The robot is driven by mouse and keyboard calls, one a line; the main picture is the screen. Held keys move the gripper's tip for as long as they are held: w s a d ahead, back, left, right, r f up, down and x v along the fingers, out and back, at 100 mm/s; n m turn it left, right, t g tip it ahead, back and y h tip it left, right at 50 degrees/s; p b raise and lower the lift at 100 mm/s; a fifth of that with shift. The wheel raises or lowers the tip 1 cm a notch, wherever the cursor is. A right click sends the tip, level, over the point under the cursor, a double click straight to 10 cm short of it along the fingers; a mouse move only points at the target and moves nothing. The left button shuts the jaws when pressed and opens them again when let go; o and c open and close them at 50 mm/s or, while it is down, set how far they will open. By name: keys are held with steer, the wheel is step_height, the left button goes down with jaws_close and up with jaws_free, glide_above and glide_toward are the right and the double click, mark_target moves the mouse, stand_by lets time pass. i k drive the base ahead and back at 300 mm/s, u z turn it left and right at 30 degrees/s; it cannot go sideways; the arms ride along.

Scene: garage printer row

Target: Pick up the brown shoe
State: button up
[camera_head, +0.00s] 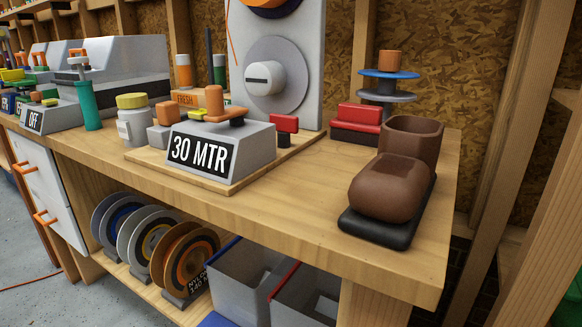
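The brown shoe (390,186) has a rounded toe, an open top and a thick black sole (378,228). It stands upright on the wooden workbench (300,215), near the right end, with its toe toward the front edge. Its opening faces up at the back. Nothing covers it in this view. My gripper is not in view.
A grey block marked 30 MTR (222,148) stands left of the shoe. Close behind the shoe are a red block (357,121) and a stack of blue and grey discs (388,74). Bare benchtop lies left of the shoe. Spools (185,255) and bins (240,285) fill the shelf below.

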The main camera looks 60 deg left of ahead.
mark_target(388, 198)
steer(key=u, duration=4.5)
steer(key=k, duration=1.05)
steer(key=z, duration=1.55)
